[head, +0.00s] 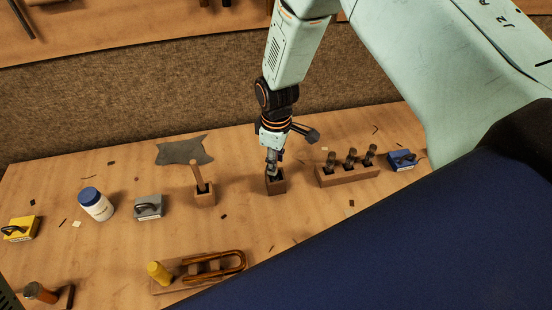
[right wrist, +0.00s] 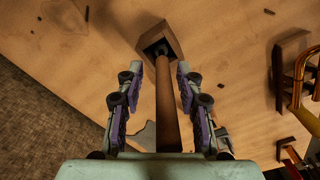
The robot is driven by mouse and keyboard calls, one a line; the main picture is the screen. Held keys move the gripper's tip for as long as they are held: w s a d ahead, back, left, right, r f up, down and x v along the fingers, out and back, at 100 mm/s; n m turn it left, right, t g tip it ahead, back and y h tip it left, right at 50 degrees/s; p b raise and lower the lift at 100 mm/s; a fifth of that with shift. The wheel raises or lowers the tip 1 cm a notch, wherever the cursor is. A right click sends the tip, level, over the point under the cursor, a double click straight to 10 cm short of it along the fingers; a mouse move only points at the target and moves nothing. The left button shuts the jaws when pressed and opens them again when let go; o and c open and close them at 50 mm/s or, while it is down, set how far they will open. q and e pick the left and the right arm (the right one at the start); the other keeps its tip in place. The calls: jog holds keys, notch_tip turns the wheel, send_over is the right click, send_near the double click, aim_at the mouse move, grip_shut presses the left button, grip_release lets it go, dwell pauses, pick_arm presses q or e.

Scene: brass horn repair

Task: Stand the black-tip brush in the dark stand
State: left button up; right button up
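My right gripper (head: 272,160) reaches down over a small dark brown square stand (head: 276,186) in the head view. In the right wrist view my right gripper (right wrist: 160,105) has its two fingers apart, one on each side of a brown wooden handle (right wrist: 168,110). Gaps show between the handle and the fingers. The handle's far end goes into the stand's square opening (right wrist: 158,34), where a dark part shows. The brush tip is mostly hidden inside. My left gripper is not in view.
A second stand (head: 205,199) on the left holds another wooden-handled tool. A wooden block (head: 347,178) with several dark-topped pieces stands to the right. A brass U-tube (head: 232,262) lies in front. A white jar (head: 97,206) and grey cloth (head: 184,151) are farther left.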

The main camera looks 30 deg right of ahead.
jog(key=shift+a+r, duration=0.15)
jog(key=shift+a, duration=0.1)
jog(key=shift+d+r, duration=0.2)
jog(key=shift+d, duration=0.05)
notch_tip(320, 180, up, 11)
jog(key=shift+b, duration=0.3)
jog(key=shift+d+r, duration=0.15)
jog(key=shift+r, duration=0.15)
